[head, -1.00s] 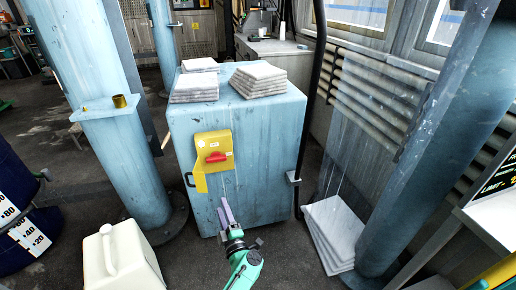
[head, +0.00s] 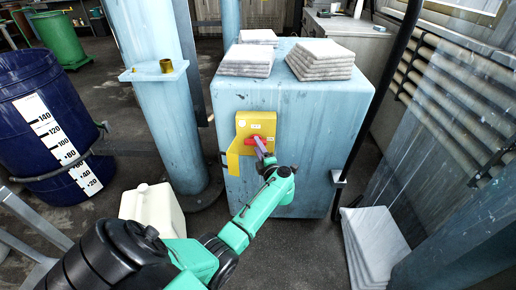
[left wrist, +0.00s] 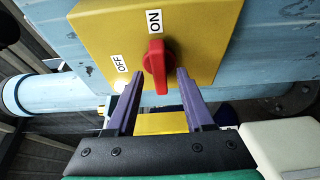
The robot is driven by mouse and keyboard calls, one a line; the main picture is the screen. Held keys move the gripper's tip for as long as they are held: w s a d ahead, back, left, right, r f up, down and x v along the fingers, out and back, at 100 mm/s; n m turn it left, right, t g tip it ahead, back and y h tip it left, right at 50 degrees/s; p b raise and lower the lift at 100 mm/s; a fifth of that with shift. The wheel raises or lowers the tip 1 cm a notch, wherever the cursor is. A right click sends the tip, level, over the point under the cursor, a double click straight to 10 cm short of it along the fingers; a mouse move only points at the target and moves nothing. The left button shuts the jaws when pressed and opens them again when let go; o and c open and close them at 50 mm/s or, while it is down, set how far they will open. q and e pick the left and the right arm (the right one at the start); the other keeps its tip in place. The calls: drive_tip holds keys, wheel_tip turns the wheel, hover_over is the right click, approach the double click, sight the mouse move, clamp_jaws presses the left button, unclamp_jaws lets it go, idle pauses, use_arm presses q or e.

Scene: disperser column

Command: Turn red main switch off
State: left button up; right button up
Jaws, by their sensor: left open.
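The red main switch (head: 252,142) is a knob on a yellow plate (head: 245,125), on the front of the pale blue cabinet (head: 285,100). In the left wrist view the red switch (left wrist: 156,65) lines up with the ON label (left wrist: 154,20). The OFF label (left wrist: 122,63) is to its left. My left gripper (head: 264,150) is at the switch, partly covering it in the head view. In the left wrist view the purple fingers of my left gripper (left wrist: 159,78) are open, one each side of the knob's lower part, with gaps visible. My right gripper is out of view.
Stacks of white sacks (head: 320,60) lie on the cabinet. A blue column (head: 165,110) stands left of it, with a cream canister (head: 152,207) and a dark blue drum (head: 50,120) nearby. More sacks (head: 375,245) lie on the floor at right.

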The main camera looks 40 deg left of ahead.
use_arm(q)
drive_tip(key=shift+w+a, duration=0.25)
drive_tip(key=shift+a, duration=0.1)
clamp_jaws()
drive_tip(key=shift+d, duration=0.1)
drive_tip(key=shift+s+a+r+n+t+h+p, duration=0.25)
drive_tip(key=shift+n+h+p, duration=1)
drive_tip(key=shift+n+p, duration=1.4)
drive_tip(key=shift+w+r+n+t+h+p, duration=0.1)
drive_tip(key=shift+n+t+h+p, duration=0.25)
drive_tip(key=shift+n+h+p, duration=2.1)
drive_tip(key=shift+s+a+r+n+t+h+p, duration=0.25)
drive_tip(key=shift+n+p, duration=1.35)
drive_tip(key=shift+p, duration=2.25)
drive_tip(key=shift+w+d+f, duration=0.1)
drive_tip(key=shift+d+f, duration=0.05)
unclamp_jaws()
